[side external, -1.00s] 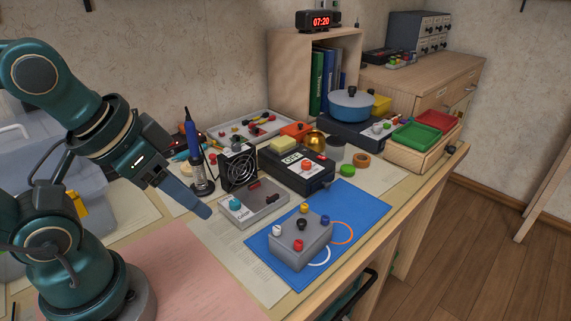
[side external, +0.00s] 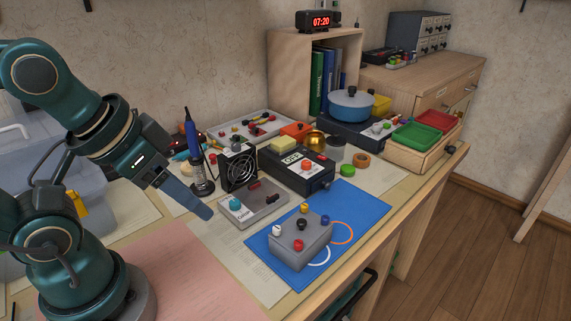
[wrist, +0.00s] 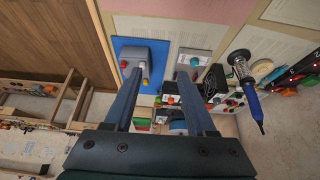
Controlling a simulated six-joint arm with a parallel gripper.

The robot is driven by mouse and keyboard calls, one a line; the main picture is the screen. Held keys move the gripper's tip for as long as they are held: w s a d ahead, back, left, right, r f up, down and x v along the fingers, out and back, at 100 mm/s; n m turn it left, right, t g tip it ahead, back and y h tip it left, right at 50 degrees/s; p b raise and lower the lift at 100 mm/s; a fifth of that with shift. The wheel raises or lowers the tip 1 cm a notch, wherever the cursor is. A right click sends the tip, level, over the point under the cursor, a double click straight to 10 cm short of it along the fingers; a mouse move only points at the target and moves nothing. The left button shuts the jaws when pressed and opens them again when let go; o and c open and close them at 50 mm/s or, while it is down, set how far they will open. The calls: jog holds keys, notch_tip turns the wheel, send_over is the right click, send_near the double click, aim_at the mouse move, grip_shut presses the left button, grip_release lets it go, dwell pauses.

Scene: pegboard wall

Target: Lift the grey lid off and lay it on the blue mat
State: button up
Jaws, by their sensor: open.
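A grey box-like block (side external: 300,246) sits on the blue mat (side external: 372,205). Its grey top carries a black knob (side external: 301,224) near the middle and white, yellow, blue and red knobs around it. I cannot tell a seam between a lid and a box body. The block also shows in the wrist view (wrist: 147,54), on the blue mat (wrist: 121,43). My gripper (side external: 207,213) is open and empty, left of the mat and apart from the block. Its two fingers show spread in the wrist view (wrist: 159,74).
A grey control box (side external: 254,204) stands left of the mat, with a black fan unit (side external: 239,168) and a blue-handled soldering iron (side external: 194,150) behind. A black box (side external: 297,171) lies behind the mat. A blue pot (side external: 352,103) stands farther back. The mat's right part is clear.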

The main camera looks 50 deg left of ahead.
jog(key=w+r+n, duration=0.2)
jog(key=w+r, duration=0.2)
jog(key=g, duration=0.3)
send_over(302, 221)
jog(key=s+a, duration=0.1)
jog(key=s+x, duration=0.1)
jog(key=x, duration=0.4)
jog(key=shift+g, duration=0.6)
jog(key=f, duration=0.5)
jog(key=d+f, duration=0.1)
jog(key=f, duration=0.2)
jog(key=shift+w, duration=0.2)
jog(key=shift+w+f, duration=0.15)
jog(key=shift+f, duration=0.55)
grip_shut()
